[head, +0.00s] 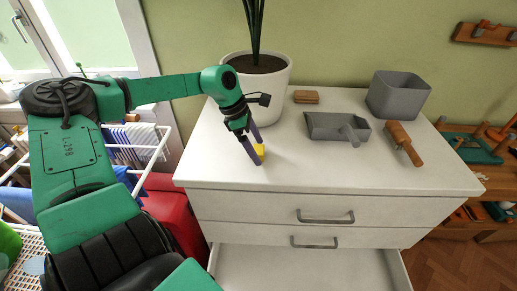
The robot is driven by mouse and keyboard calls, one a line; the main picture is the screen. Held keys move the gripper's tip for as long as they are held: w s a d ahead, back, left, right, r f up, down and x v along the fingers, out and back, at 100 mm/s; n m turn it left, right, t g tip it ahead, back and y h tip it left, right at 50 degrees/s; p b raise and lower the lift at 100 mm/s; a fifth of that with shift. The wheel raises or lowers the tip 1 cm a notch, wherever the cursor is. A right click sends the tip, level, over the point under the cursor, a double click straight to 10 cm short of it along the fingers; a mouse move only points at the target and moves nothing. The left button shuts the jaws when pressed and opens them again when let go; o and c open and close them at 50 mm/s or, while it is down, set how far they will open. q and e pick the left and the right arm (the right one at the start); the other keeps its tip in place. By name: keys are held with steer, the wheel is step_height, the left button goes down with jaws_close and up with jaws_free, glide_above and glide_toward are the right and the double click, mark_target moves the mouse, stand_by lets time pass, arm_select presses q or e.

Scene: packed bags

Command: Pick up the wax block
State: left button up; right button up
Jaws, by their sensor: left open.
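My right gripper is not in view.
On the dresser (330,176) stand a potted plant (272,90), a brown block (306,97), a grey dustpan (325,126), a wooden-handled brush (404,143) and a grey bin (398,96). The lower drawer (305,268) is open. The dresser's front middle is clear.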

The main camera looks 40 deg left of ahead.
arm_select(q)
steer(key=shift+w+f, duration=0.1)
steer(key=c, duration=1.4)
steer(key=shift+c, duration=0.2)
step_height(320, 180, up, 9)
steer(key=shift+a+f+b, duration=0.1)
steer(key=shift+f+b, duration=0.1)
steer(key=shift+b, duration=0.75)
step_height(320, 180, up, 12)
glide_above(256, 148)
steer(key=shift+d+f, duration=0.2)
steer(key=o, duration=0.5)
steer(key=c, duration=0.3)
